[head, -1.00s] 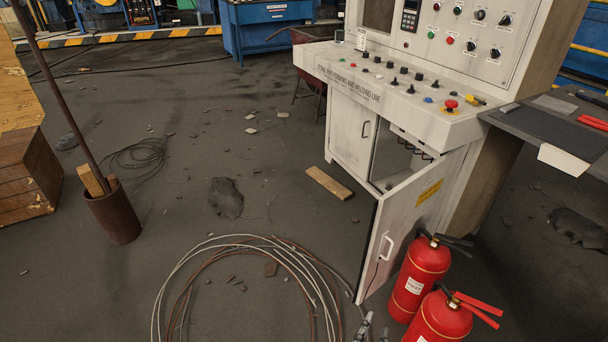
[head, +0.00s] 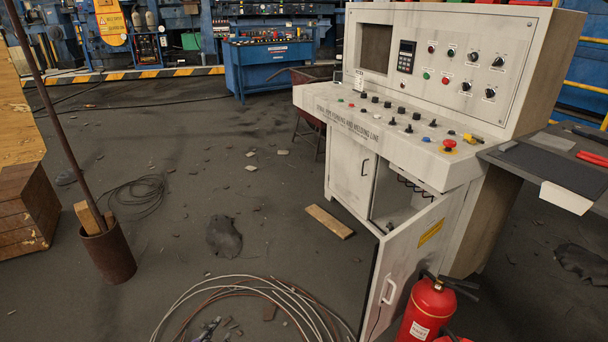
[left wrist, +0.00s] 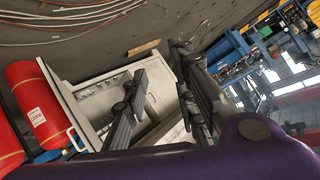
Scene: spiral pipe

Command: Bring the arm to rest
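My left gripper (head: 217,326) shows only as grey fingertips at the bottom edge of the head view, in front of the cable coil on the floor. In the left wrist view its two dark fingers (left wrist: 158,60) stand apart with nothing between them, so it is open and empty. Most of the left arm is out of the head view. My right gripper is in neither view.
A white control console (head: 410,128) stands right of centre, its lower door (head: 405,265) swung open. A red fire extinguisher (head: 428,308) stands beside the door. Cable loops (head: 255,287) lie on the floor. A rusty pipe holder (head: 108,255) stands left.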

